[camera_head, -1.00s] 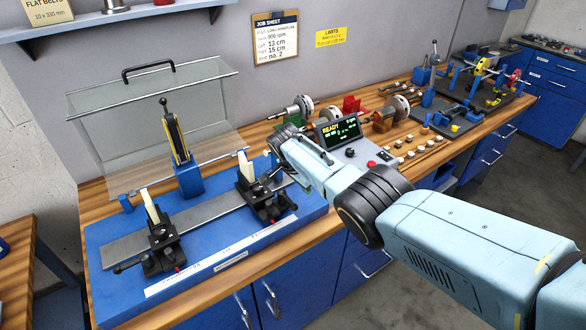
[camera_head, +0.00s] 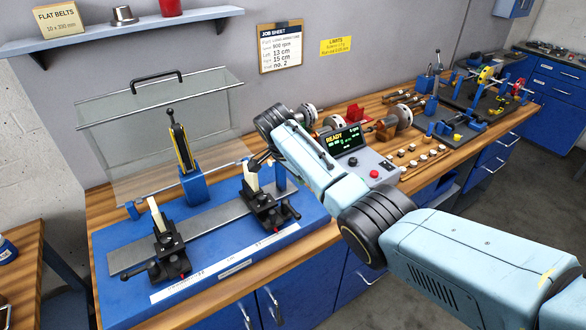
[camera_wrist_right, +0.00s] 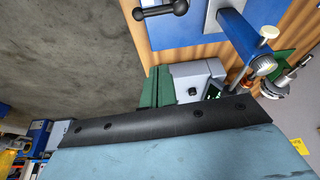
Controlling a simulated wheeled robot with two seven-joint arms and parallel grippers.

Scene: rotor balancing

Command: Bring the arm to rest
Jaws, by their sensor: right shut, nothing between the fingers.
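My right arm (camera_head: 320,170) reaches in from the right over the bench front, its wrist end raised beside the blue balancing stand (camera_head: 225,262). My left gripper is not in view.
A clear guard (camera_head: 160,110) with a black handle stands behind the stand. A control box (camera_head: 372,168) with a READY display is right of my forearm. Rotors (camera_head: 404,116) and small parts lie farther right. The floor (camera_head: 500,240) at right is clear.

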